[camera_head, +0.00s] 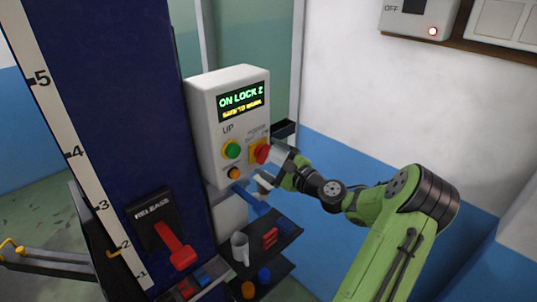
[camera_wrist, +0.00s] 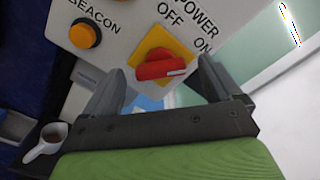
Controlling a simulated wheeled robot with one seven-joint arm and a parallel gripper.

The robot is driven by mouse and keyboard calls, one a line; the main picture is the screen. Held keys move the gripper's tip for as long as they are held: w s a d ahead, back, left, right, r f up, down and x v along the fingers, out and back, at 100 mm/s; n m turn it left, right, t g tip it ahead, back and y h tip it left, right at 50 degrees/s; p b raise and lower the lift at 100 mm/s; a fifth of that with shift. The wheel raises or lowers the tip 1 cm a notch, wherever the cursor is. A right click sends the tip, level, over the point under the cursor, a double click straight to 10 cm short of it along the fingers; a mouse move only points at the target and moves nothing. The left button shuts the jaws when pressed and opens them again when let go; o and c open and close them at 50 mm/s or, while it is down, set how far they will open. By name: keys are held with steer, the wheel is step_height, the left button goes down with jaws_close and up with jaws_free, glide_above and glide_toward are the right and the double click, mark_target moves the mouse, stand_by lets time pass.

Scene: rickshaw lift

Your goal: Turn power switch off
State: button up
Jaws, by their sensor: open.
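The power switch (camera_wrist: 162,68) is a red rotary knob on a yellow square plate, under the word POWER with OFF and ON labels, in the wrist view. It also shows on the right side of the control box (camera_head: 262,153) in the head view. The knob lies roughly sideways, its white mark at the right end on the ON side. The box display (camera_head: 241,100) reads ON LOCK 2. My gripper (camera_wrist: 160,88) is open, with one finger on each side of the knob's lower area. Whether either finger touches the knob I cannot tell.
A green UP button (camera_head: 232,150) and an orange beacon button (camera_head: 234,173) sit left of the switch. A red release lever (camera_head: 176,246) is on the dark blue post. Shelves below hold a white mug (camera_head: 240,247) and small items. A wall box (camera_head: 418,12) hangs upper right.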

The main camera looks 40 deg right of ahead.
steer(key=shift+w, duration=0.65)
steer(key=c, duration=1.1)
steer(key=shift+o, duration=0.2)
